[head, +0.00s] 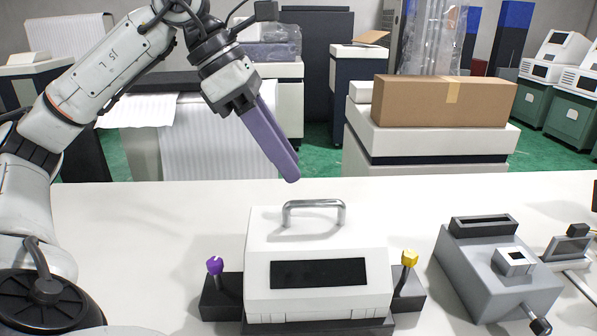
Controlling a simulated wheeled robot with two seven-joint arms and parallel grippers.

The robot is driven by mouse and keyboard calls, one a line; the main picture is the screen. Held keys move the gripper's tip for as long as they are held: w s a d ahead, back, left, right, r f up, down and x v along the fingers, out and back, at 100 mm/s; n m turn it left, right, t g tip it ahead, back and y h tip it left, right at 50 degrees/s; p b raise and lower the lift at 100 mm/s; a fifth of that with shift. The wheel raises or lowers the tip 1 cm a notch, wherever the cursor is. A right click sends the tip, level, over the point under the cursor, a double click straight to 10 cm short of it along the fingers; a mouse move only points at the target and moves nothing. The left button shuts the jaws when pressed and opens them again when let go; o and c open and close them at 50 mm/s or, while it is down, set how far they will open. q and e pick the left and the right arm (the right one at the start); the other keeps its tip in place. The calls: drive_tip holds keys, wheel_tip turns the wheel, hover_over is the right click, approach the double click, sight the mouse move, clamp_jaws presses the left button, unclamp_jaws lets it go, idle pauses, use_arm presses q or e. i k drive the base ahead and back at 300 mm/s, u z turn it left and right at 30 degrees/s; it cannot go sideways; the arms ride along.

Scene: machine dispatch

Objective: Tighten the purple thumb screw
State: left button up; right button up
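The purple thumb screw (215,266) stands upright on a dark block at the left side of a white machine (260,297). A yellow thumb screw (409,258) stands on the matching dark block at the right side. My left gripper (289,174), with long purple fingers, hangs in the air above and behind the machine, up and to the right of the purple screw and well apart from it. Its fingers overlap in this view, so I cannot tell whether they are open or shut. No held object shows.
A metal handle (314,209) arches over the machine's top. A grey device (492,268) with a lever stands to the right, near a smaller grey fixture (568,246). The white table (130,230) is clear left of the machine. A cardboard box (444,101) sits behind the table.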

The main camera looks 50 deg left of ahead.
sight(215, 265)
drive_tip(key=k, duration=1.55)
